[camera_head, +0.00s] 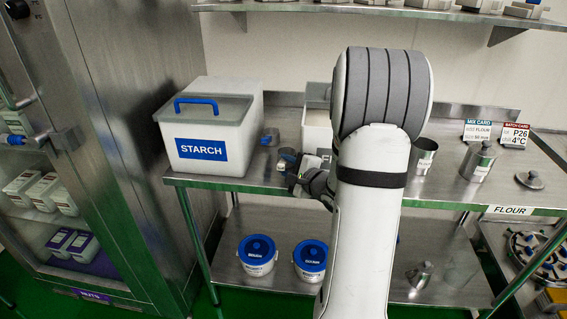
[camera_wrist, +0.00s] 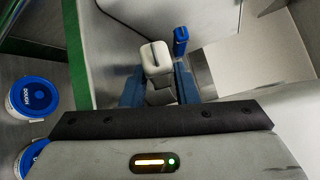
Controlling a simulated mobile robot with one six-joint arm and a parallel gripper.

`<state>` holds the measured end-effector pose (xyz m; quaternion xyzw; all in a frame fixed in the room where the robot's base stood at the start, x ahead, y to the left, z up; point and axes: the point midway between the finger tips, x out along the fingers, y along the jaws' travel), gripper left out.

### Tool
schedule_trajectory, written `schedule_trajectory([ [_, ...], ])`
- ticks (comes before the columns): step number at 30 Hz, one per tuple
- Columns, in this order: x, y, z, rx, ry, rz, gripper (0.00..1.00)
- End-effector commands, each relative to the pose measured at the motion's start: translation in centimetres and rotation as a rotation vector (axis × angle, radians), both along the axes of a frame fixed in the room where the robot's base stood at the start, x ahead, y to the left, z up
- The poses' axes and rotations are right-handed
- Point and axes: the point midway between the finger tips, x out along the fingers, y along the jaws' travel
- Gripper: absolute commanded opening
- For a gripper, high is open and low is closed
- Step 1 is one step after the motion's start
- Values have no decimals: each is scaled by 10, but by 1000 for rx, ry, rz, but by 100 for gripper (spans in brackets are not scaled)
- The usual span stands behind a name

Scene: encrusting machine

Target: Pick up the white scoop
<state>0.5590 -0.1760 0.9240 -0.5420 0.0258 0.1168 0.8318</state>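A white handle-like piece with a dark slot, which looks like the white scoop (camera_wrist: 156,57), is at the middle of the wrist view. My gripper (camera_wrist: 159,80) has its two blue fingers spread to either side of it. Whether they touch it cannot be told; no firm grasp shows. In the head view my gripper (camera_head: 291,172) is low at the front of the steel table, left of my arm. The scoop's lower part is mostly hidden, and my arm covers part of the table.
A starch bin (camera_head: 213,136) stands left on the table (camera_head: 420,192). A blue-handled tool (camera_wrist: 180,40) is close beside the white piece. A white bin (camera_head: 316,130) is partly behind my arm. Metal canisters (camera_head: 478,162) stand right. Blue-lidded tubs (camera_head: 257,255) are on the lower shelf.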

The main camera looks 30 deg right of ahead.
Motion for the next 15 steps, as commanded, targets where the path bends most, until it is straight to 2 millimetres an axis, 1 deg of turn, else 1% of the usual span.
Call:
schedule_trajectory([
  [4,0,0,0,0,0,-1,27],
  [13,-1,-1,0,0,1,-2,2],
  [14,-1,-1,0,0,1,-2,0],
  [15,0,-1,1,-1,-2,-2,0],
])
